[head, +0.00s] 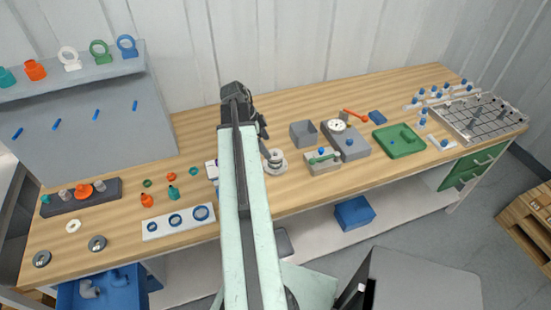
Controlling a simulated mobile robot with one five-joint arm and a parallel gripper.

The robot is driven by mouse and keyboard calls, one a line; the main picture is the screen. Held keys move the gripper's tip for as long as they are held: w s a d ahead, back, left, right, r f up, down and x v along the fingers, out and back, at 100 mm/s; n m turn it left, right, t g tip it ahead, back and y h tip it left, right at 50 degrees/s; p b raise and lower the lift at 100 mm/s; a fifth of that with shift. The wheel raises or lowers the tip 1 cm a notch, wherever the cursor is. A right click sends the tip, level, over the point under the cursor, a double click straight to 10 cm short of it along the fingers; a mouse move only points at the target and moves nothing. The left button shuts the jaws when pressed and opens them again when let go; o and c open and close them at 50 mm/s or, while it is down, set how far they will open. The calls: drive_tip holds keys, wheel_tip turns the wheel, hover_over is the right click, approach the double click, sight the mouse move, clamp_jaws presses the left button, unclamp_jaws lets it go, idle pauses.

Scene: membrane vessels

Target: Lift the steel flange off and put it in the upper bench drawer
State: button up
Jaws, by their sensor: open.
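A round grey metal piece that looks like the steel flange (274,155) sits on a pale round base on the bench, just right of my arm. Its left side is close to my arm in the picture. My gripper (263,131) points down from the arm's far end, a little behind and above that piece. It is open, and I see nothing in it; the arm partly hides it. The upper bench drawer (484,158) is the higher of two green drawer fronts under the bench's right end. Both look shut.
Right of the flange stand a grey box (303,134), a grey block with a dial (345,140) and a green tray (399,141). A pallet (528,222) stands right of the bench.

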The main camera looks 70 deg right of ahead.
sight(274, 151)
drive_tip(key=b+x, duration=0.3)
drive_tip(key=s+b+x, duration=0.1)
drive_tip(key=x, duration=0.1)
drive_tip(key=shift+d+b, duration=0.3)
drive_tip(key=shift+r, duration=0.2)
drive_tip(key=c, duration=1.7)
wheel_tip(274, 151, up, 10)
drive_tip(key=p, duration=1)
drive_tip(key=shift+r+p, duration=0.1)
drive_tip(key=shift+p, duration=0.2)
drive_tip(key=shift+c, duration=0.2)
drive_tip(key=shift+r, duration=0.1)
wheel_tip(274, 151, up, 3)
drive_tip(key=p, duration=0.2)
drive_tip(key=shift+p, duration=0.4)
